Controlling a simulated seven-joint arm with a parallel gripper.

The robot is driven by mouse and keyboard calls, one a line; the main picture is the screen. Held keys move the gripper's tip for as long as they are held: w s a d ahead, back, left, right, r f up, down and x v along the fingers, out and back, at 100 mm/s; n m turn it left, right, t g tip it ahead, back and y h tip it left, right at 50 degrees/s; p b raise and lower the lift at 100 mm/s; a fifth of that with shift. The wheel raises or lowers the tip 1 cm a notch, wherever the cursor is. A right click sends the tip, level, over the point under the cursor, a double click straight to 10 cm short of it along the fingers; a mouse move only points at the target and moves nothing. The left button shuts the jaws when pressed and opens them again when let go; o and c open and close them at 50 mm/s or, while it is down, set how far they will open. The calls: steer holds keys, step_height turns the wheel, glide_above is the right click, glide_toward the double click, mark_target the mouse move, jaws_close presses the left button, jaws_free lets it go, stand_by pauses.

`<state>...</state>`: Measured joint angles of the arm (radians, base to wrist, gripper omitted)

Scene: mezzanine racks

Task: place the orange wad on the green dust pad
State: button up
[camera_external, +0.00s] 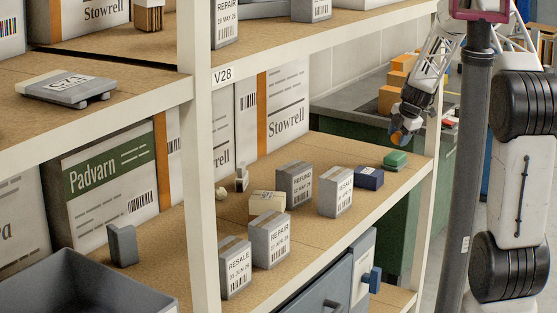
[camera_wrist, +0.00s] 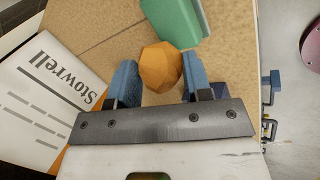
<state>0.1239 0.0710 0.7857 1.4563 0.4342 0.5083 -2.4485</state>
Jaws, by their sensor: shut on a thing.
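My gripper (camera_wrist: 159,78) is shut on the orange wad (camera_wrist: 160,62), a faceted ball between its two blue fingers in the wrist view. In the external view my gripper (camera_external: 399,133) is at the right end of the shelf, above it, with a bit of the orange wad (camera_external: 396,137) showing. The green dust pad (camera_external: 396,160) lies on the shelf just below my gripper. In the wrist view the pad (camera_wrist: 178,18) is beyond the wad at the top, partly cut off by the frame. The wad appears held above the shelf, apart from the pad.
A dark blue box (camera_external: 369,178) stands beside the pad, with grey labelled boxes (camera_external: 335,192) farther left. A white rack post (camera_external: 427,170) rises near the pad on the right. The upper shelf (camera_external: 360,25) is overhead. Large Stowrell cartons (camera_external: 285,105) line the back.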

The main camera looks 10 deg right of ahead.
steer(key=shift+w, duration=0.8)
steer(key=shift+f, duration=1.8)
steer(key=shift+f, duration=0.15)
steer(key=o, duration=0.9)
steer(key=v, duration=1.2)
